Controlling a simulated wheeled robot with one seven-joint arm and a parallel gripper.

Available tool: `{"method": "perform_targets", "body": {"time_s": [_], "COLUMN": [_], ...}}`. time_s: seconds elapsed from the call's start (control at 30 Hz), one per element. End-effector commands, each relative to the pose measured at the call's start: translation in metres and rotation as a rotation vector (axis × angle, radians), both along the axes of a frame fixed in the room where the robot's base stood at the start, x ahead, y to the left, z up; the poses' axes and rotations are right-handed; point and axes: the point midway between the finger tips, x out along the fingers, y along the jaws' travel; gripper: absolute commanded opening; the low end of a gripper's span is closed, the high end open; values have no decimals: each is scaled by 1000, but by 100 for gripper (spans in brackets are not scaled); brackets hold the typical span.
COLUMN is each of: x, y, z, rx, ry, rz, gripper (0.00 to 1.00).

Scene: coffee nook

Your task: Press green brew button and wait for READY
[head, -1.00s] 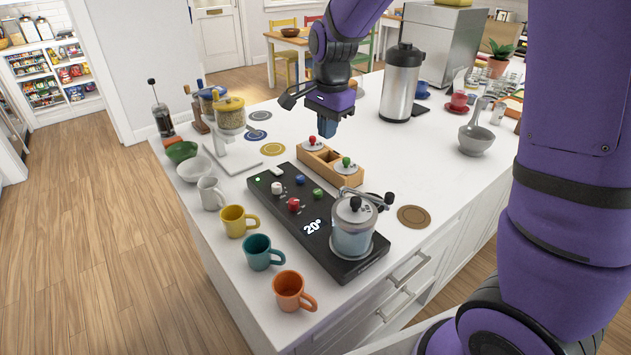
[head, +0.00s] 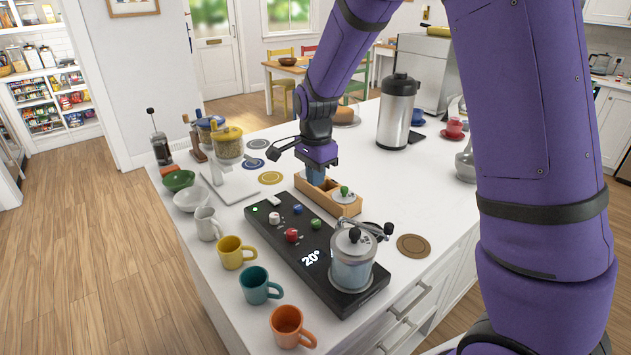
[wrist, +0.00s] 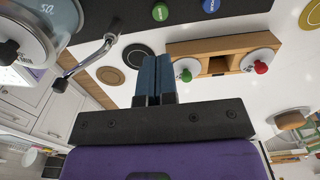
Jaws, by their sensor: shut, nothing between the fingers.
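The green button (head: 315,223) sits on the black brewing base (head: 262,232), beside a blue button (head: 298,209), a red button (head: 291,235) and a white button (head: 274,217). The green button also shows at the top of the wrist view (wrist: 160,12). The lit display (head: 311,257) on the base reads 20°. A glass and metal vessel with a crank (head: 352,262) stands on the base's near end. My gripper (head: 316,178) is shut and empty, above the wooden box behind the base; its blue fingers also show in the wrist view (wrist: 152,62).
The wooden box (head: 348,209) holds lids with a green knob (head: 344,190) and a red knob (wrist: 261,67); my gripper hides the red one in the head view. Mugs line the left edge, including a teal mug (head: 260,285). A steel dispenser (head: 397,108) stands behind.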

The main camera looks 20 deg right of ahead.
Motion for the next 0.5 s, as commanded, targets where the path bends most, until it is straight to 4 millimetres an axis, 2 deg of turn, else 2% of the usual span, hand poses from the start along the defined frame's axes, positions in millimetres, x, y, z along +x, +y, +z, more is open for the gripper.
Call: {"method": "perform_targets", "body": {"time_s": [0.03,0.3,0.5], "x": [-1,-1,0], "y": [0,0,0], "z": [-11,-61,-93], "rx": [-2,0,0], "ry": [5,4,2], "rz": [0,-2,-1], "gripper": [0,0,0]}}
